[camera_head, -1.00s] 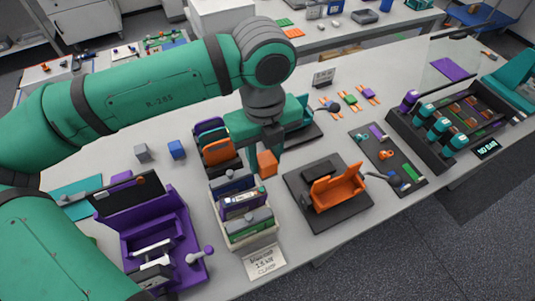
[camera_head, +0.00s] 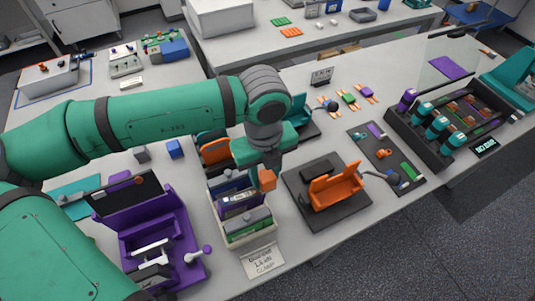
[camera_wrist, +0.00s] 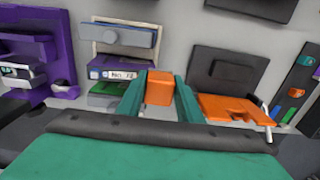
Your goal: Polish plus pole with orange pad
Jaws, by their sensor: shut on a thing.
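My gripper (camera_wrist: 160,94) is shut on an orange block-shaped pad (camera_wrist: 159,87), held between its two green fingers. In the head view the orange pad (camera_head: 267,179) hangs below my gripper, just right of a cream rack (camera_head: 251,238). The rack holds several upright cells, among them a purple one with a white label (camera_head: 238,203) and a grey-green one (camera_head: 248,224). Whether the pad touches any cell or pole cannot be told. No plus mark is readable on the cells.
An orange cradle (camera_head: 336,188) on a dark plate (camera_head: 321,219) stands right of the rack. A purple fixture (camera_head: 165,238) stands left. A paper sign (camera_head: 263,262) lies in front. A dark mat with small parts (camera_head: 413,174) and a cell bay (camera_head: 432,125) are farther right.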

